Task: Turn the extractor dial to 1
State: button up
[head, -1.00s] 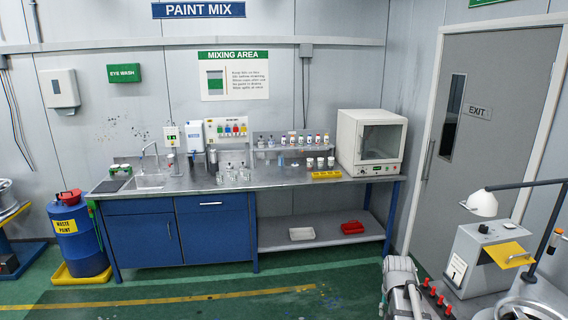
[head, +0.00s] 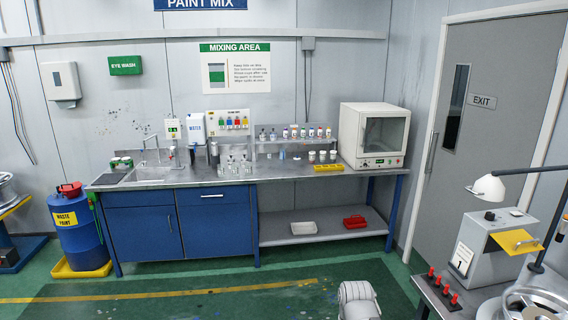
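A grey box (head: 484,252) stands on the bench at the right, with a small dark knob (head: 489,215) on its top. The knob may be the extractor dial, but no wording on it is readable and I cannot tell its setting. A white card marked 1 (head: 462,258) is on the box's front left, and a yellow plate (head: 514,241) sticks out at its right. A rounded grey part of my arm shows at the bottom, left of this bench. My gripper's fingers are not in view.
A white lamp (head: 487,188) hangs close to the grey box on a dark arm. Several red-topped pegs (head: 442,283) stand on the bench in front of it. Green floor (head: 290,285) is clear before the blue sink counter (head: 215,225). A grey door (head: 490,120) is behind.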

aim_at(489, 215)
jog(key=z, duration=1.3)
